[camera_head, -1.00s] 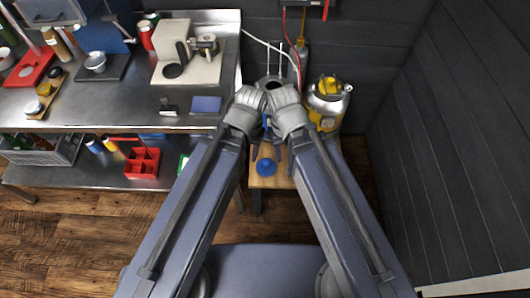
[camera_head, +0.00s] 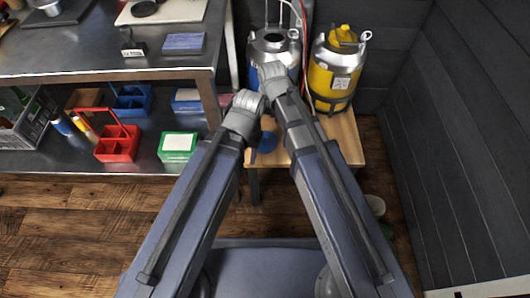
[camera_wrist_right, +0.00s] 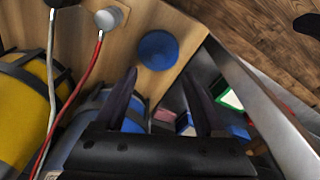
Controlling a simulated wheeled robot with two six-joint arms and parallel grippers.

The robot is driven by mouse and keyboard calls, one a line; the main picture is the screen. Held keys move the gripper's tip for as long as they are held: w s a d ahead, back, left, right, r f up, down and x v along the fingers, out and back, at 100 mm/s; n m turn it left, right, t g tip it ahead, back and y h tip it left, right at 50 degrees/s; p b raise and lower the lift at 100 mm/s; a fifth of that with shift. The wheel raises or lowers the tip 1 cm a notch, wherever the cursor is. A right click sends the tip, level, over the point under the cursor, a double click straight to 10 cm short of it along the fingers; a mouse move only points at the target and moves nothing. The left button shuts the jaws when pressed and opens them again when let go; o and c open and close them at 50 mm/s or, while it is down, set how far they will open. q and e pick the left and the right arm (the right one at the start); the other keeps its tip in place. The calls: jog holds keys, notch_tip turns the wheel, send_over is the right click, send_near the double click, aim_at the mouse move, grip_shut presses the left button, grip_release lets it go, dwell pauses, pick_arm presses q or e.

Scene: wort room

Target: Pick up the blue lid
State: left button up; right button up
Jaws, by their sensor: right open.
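The blue lid (camera_head: 266,142) is a round disc lying flat on the small wooden table (camera_head: 343,138), near its front left part. My arms partly cover that area in the head view. In the right wrist view the lid (camera_wrist_right: 158,50) shows whole on the wood. My right gripper (camera_wrist_right: 158,82) is open and empty, its two dark fingers apart, with the lid beyond the fingertips and not touched. In the head view its fingers are mostly hidden. My left wrist (camera_head: 243,112) is beside the table's left edge; whether its jaws are open cannot be told.
A blue and silver keg (camera_head: 275,42) and a yellow keg (camera_head: 334,75) stand at the table's back. A steel bench (camera_head: 100,60) is at the left. Its lower shelf holds a red caddy (camera_head: 117,146) and a green and white box (camera_head: 178,146). A dark wall closes the right side.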

aim_at(265, 135)
pick_arm(q)
notch_tip(265, 135, down, 4)
jog(key=shift+r+b, duration=0.1)
jog(key=shift+b, duration=1.05)
pick_arm(e)
jog(key=f, duration=0.1)
jog(key=w+f, duration=0.2)
jog(key=f, duration=0.1)
jog(key=shift+a, duration=0.4)
jog(key=f+b, duration=0.5)
jog(key=w+f+b, duration=0.1)
jog(key=f+b, duration=0.1)
jog(key=b, duration=0.1)
jog(key=shift+f, duration=0.4)
pick_arm(q)
notch_tip(265, 135, down, 8)
jog(key=shift+r, duration=0.15)
pick_arm(e)
jog(key=shift+r, duration=0.15)
grip_shut()
